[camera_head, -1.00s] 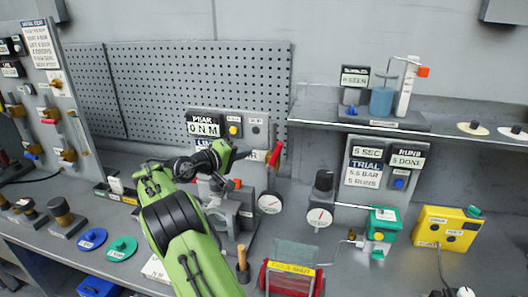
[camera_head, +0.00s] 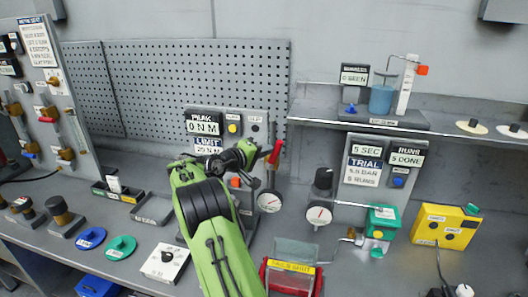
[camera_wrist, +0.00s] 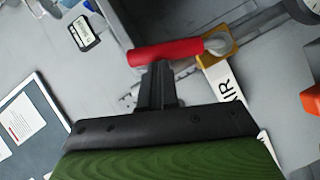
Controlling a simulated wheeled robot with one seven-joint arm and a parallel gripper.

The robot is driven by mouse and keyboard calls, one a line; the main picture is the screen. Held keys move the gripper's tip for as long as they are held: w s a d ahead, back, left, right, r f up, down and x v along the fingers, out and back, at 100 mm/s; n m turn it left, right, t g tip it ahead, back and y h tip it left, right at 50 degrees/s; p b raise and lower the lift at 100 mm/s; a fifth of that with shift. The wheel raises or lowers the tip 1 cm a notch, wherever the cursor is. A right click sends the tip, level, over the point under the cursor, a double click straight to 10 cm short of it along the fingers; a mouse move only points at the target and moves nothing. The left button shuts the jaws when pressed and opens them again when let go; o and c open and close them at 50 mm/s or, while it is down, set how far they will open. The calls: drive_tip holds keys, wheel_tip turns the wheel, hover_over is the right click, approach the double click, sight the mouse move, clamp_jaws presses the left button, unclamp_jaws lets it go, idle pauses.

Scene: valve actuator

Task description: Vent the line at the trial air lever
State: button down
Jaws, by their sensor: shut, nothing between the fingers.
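In the wrist view a lever with a red handle (camera_wrist: 180,50) lies across the picture just beyond my gripper (camera_wrist: 158,68). Its right end meets a grey pivot on a brass block (camera_wrist: 218,45). A white label (camera_wrist: 226,92) reading "AIR" beside it is partly covered. My gripper is shut and empty, its tips at the handle's near side; I cannot tell whether they touch it. In the head view my gripper (camera_head: 252,150) is near a red upright handle (camera_head: 275,153); I cannot tell whether this is the same lever. My arm hides much behind it.
A dial gauge (camera_head: 270,201) and a second gauge (camera_head: 319,215) stand right of my gripper. The trial display (camera_head: 364,170) and a green box (camera_head: 382,220) are farther right. A red-framed guard (camera_head: 291,268) stands in front. A pegboard (camera_head: 200,75) is behind.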

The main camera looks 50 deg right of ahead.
drive_tip(key=shift+s+d+m+b, duration=0.15)
drive_tip(key=shift+s+m+b, duration=0.15)
drive_tip(key=s+d+f+m+t+y+b, duration=0.3)
drive_tip(key=s+m+b, duration=0.4)
drive_tip(key=b, duration=0.6)
wheel_tip(320, 180, down, 2)
drive_tip(key=t+y, duration=0.1)
drive_tip(key=t, duration=0.1)
drive_tip(key=shift+f+m+t+y, duration=0.15)
drive_tip(key=shift+m+t+y, duration=0.15)
drive_tip(key=shift+y, duration=0.1)
drive_tip(key=shift+s, duration=0.1)
drive_tip(key=d+r+p+v, duration=0.1)
drive_tip(key=r+p+v, duration=0.1)
drive_tip(key=v, duration=1)
drive_tip(key=shift+a+r+p, duration=0.2)
drive_tip(key=shift+r+p, duration=0.15)
